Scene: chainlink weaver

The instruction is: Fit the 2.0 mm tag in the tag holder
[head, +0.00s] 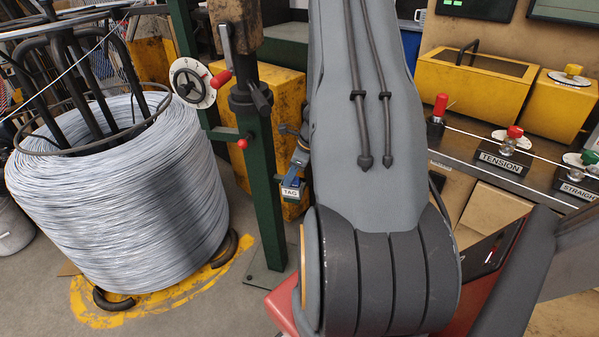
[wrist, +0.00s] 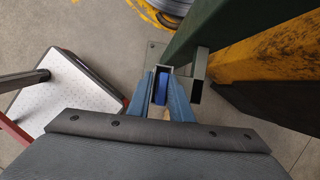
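The tag holder (head: 291,192) is a small box with a white TAG label, on the green post's side in the head view. In the wrist view its pale grey frame shows beside the green post. A blue piece (wrist: 161,84), which looks like the tag, sits within this frame, between my fingers. I cannot read a size on it. My gripper (wrist: 163,92) points down with its two blue-grey fingers apart, one on either side of the blue piece. Whether they press on it is not clear. In the head view my arm hides most of the gripper.
The green post (head: 262,170) stands close to my gripper, with a red-handled dial (head: 193,83) higher up. A big wire coil (head: 120,185) is at left. A yellow block (head: 285,100) is behind the post. A bench (head: 500,172) with wire fittings is at right.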

